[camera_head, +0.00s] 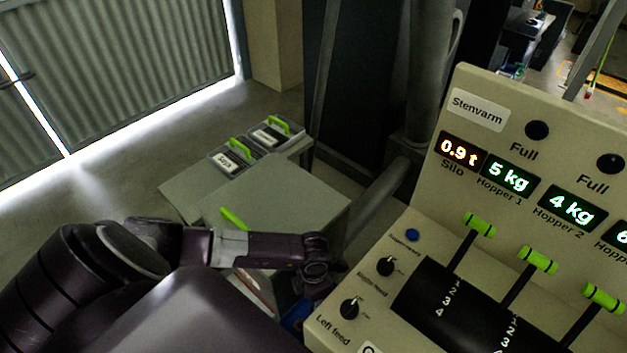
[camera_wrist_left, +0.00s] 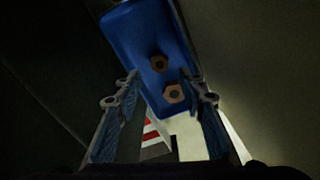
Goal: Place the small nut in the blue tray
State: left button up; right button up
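In the left wrist view, a blue tray (camera_wrist_left: 133,42) fills the upper middle. Two hexagonal nuts show against its blue surface: a darker one (camera_wrist_left: 160,64) farther up and a lighter brown one (camera_wrist_left: 173,93) lower down, closer to my fingertips. They look similar in size, and I cannot tell surely which is the small nut. My left gripper (camera_wrist_left: 166,90) is open, its two fingers apart on either side of the lower nut, with no visible contact. In the head view my left gripper (camera_head: 318,272) is above a partly hidden blue tray (camera_head: 297,316). My right gripper is not in view.
A beige control panel (camera_head: 420,235) with green-handled levers stands close at the right. A pipe (camera_head: 375,205) rises behind the gripper.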

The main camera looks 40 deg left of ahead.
pick_arm(q)
notch_tip(320, 180, up, 7)
jog(key=b, duration=0.1)
dwell(0.8)
